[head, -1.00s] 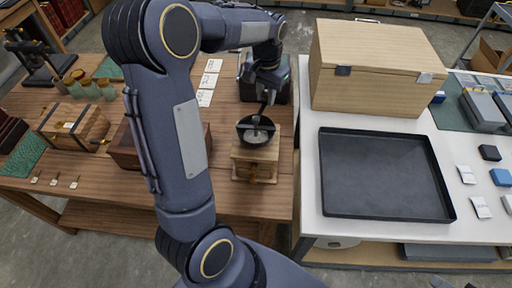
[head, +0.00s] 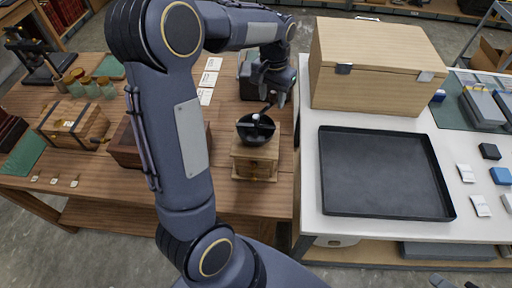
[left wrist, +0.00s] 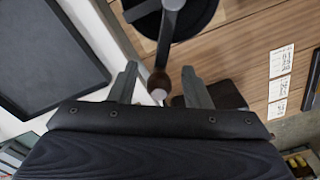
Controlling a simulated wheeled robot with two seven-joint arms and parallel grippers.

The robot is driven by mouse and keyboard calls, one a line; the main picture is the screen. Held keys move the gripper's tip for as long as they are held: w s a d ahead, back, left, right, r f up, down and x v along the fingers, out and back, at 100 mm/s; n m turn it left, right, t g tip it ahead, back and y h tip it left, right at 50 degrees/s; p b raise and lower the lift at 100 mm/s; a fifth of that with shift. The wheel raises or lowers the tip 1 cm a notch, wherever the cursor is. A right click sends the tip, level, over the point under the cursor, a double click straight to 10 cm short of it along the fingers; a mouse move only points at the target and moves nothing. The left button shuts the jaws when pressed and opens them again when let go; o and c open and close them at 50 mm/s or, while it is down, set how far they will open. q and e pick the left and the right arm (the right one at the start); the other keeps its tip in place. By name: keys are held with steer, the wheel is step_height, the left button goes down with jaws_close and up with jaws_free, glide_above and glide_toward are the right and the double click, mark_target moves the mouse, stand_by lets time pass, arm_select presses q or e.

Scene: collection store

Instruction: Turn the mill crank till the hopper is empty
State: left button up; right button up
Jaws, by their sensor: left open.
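The mill (head: 255,163) is a wooden box with a small drawer and a black hopper bowl (head: 246,139) on top, standing near the table's right edge. The hopper's inside looks dark, with no grey fill visible. The crank (left wrist: 168,38) reaches from the hopper to a brown knob (left wrist: 158,82). My left gripper (head: 273,100) is just behind the hopper. In the left wrist view its fingers (left wrist: 161,85) are open, apart on either side of the knob. Two small dark tips at the bottom edge may be my right gripper (head: 453,284); its jaws cannot be made out.
A white table to the right holds a black tray (head: 325,190) and a large wooden chest (head: 375,70). A dark box stands behind my left gripper. White cards (head: 208,80), jars (head: 90,88) and a wooden case (head: 75,125) are on the left. My left arm hides part of the wooden table (head: 225,195).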

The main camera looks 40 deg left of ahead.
arm_select(q)
steer(key=shift+r+p, duration=0.8)
steer(key=shift+r, duration=2.75)
steer(key=s+d+f+t+h+b, duration=0.1)
steer(key=s+d+f, duration=0.1)
steer(key=s, duration=0.5)
steer(key=s+d+f+n+t+h+b, duration=0.1)
steer(key=s+d+f+t+b, duration=0.1)
steer(key=s+d, duration=0.3)
steer(key=s+d+f+t+h+b, duration=0.1)
steer(key=s+d, duration=0.3)
steer(key=s, duration=0.7)
steer(key=shift+s+d+f+t+h+b, duration=0.15)
steer(key=shift+s+f+t+h+b, duration=0.2)
steer(key=shift+f+t, duration=0.3)
steer(key=shift+r, duration=0.1)
